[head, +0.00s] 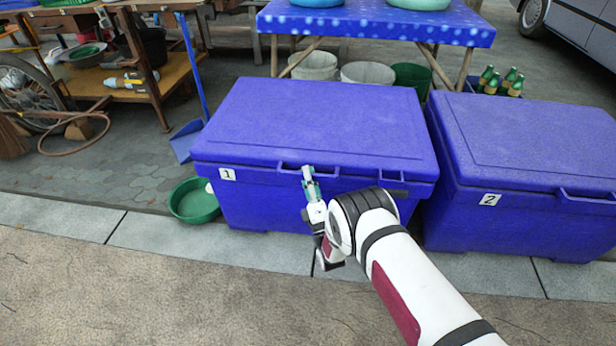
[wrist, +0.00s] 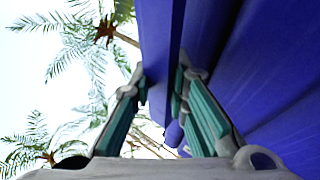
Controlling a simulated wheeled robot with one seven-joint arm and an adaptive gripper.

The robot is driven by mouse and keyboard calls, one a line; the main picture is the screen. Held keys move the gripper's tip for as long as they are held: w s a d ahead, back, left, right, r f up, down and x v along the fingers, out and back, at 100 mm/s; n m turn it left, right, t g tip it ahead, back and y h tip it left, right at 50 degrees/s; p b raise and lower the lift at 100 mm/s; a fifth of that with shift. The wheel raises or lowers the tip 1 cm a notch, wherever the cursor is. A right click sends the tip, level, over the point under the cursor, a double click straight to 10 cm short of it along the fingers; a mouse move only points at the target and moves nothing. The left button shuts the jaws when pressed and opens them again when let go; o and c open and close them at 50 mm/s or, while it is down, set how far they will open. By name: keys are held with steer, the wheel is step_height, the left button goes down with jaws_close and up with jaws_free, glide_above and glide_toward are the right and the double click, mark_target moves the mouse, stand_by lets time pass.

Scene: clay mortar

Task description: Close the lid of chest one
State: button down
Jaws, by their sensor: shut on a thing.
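Chest one (head: 260,205) is the blue chest with a white "1" label, at the middle left of the head view. Its lid (head: 320,120) lies flat over the body, down or very nearly so; I cannot tell whether a thin gap is left. My gripper (head: 308,172) is at the middle of the lid's front edge, by the handle recess. In the wrist view, my gripper (wrist: 160,82) has its two teal fingers on either side of a blue lip of the lid (wrist: 158,40), shut on it. The exact contact is partly hidden.
Chest two (head: 480,215), also blue and with its lid down, stands close on the right. A green basin (head: 194,201) sits at chest one's left front corner. A blue-clothed table (head: 375,25) and green bottles (head: 500,82) are behind. The pavement in front is clear.

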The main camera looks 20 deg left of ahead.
steer(key=shift+s+f, duration=0.3)
steer(key=shift+f, duration=0.45)
steer(key=c, duration=1.5)
jaws_free()
steer(key=shift+f, duration=0.1)
steer(key=shift+c, duration=0.2)
steer(key=shift+w+r, duration=0.15)
steer(key=shift+r, duration=0.05)
steer(key=s+d+f, duration=0.1)
steer(key=s+d, duration=0.9)
steer(key=shift+s+f, duration=0.4)
